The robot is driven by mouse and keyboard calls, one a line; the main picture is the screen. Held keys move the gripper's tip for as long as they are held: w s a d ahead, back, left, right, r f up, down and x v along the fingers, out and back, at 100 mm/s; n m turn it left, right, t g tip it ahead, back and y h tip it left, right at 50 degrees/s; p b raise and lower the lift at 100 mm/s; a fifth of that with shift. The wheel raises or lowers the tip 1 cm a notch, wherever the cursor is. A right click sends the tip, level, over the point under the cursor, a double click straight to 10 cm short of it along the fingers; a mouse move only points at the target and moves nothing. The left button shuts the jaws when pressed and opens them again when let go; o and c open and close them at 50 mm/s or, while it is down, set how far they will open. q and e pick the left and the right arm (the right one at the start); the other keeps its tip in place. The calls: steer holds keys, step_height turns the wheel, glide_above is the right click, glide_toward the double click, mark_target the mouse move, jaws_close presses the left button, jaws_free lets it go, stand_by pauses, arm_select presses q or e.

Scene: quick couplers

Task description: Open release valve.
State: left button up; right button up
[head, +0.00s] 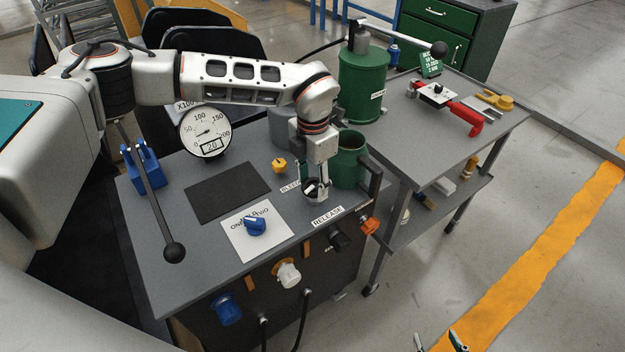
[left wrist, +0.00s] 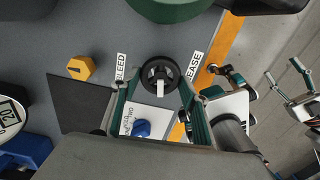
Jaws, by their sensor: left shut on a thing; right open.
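The release valve (head: 313,190) is a dark round knob with a white bar, beside the RELEASE label (head: 327,216) on the grey bench top. In the left wrist view the release valve (left wrist: 160,71) is a black wheel with spokes and a white bar across it. My left gripper (head: 315,186) comes down from above and is shut on the valve, with a finger on each side in the left wrist view (left wrist: 160,82). My right gripper (head: 438,342) is open and empty, low over the floor at the bottom edge; only its fingertips show in the head view.
A yellow bleed knob (head: 279,165) and an open green pot (head: 349,158) are close to the valve. A blue knob (head: 255,226) sits on a white plate. A gauge (head: 205,132) stands behind; a black-ball lever (head: 174,252) leans at the left.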

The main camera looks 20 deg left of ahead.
arm_select(q)
steer(key=n, duration=0.3)
steer(key=shift+d+n, duration=0.1)
steer(key=shift+n, duration=0.3)
steer(key=n, duration=0.3)
steer(key=shift+n, duration=0.3)
steer(key=n, duration=0.3)
steer(key=shift+d+n, duration=0.1)
steer(key=shift+n, duration=2.3)
steer(key=o, duration=1.1)
